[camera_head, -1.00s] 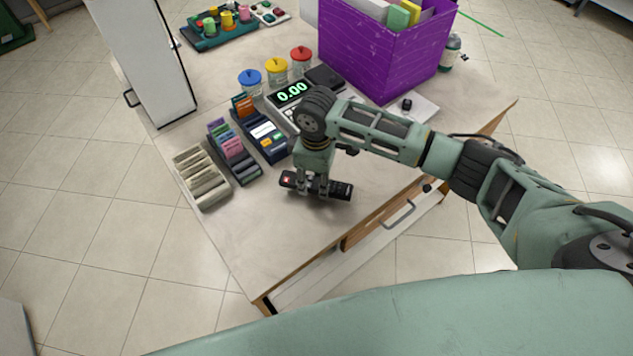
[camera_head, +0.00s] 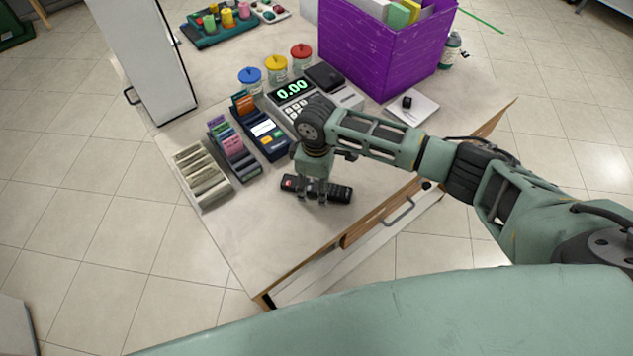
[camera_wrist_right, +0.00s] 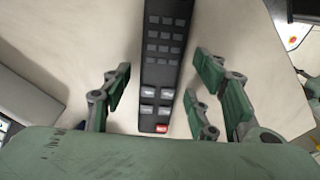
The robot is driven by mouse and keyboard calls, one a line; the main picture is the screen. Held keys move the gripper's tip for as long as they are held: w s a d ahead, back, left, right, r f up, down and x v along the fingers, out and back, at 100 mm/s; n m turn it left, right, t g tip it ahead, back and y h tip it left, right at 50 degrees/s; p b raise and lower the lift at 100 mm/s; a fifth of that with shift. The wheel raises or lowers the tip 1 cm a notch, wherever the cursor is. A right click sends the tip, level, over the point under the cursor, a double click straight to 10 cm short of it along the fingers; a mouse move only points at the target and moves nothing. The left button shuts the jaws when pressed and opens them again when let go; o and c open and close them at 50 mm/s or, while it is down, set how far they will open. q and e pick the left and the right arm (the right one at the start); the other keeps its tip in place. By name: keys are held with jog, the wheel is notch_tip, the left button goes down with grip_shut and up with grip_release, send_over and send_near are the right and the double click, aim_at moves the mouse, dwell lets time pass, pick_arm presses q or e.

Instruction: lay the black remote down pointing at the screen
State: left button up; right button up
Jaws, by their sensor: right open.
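The black remote (camera_head: 338,193) lies flat on the counter near its front edge, long side running left to right in the head view. Its end with the red button is at the left. My right gripper (camera_head: 314,195) is over it. In the right wrist view the remote (camera_wrist_right: 163,60) runs between the fingers of the open gripper (camera_wrist_right: 158,88), with a gap on each side. A display reading 0.00 (camera_head: 291,91) stands farther back on the counter. A tall pale panel (camera_head: 146,62) stands at the back left; I cannot tell whether it is a screen. My left gripper is out of view.
A card terminal (camera_head: 262,134), a card rack (camera_head: 234,152) and a slotted tray (camera_head: 200,178) stand left of the remote. A purple crate (camera_head: 385,55) and lidded jars (camera_head: 277,70) are behind. The counter's (camera_head: 255,225) front left corner is clear.

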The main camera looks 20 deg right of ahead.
aim_at(316, 186)
notch_tip(316, 186, up, 12)
jog(key=b, duration=0.1)
jog(key=shift+r+b, duration=0.15)
jog(key=shift+b, duration=0.2)
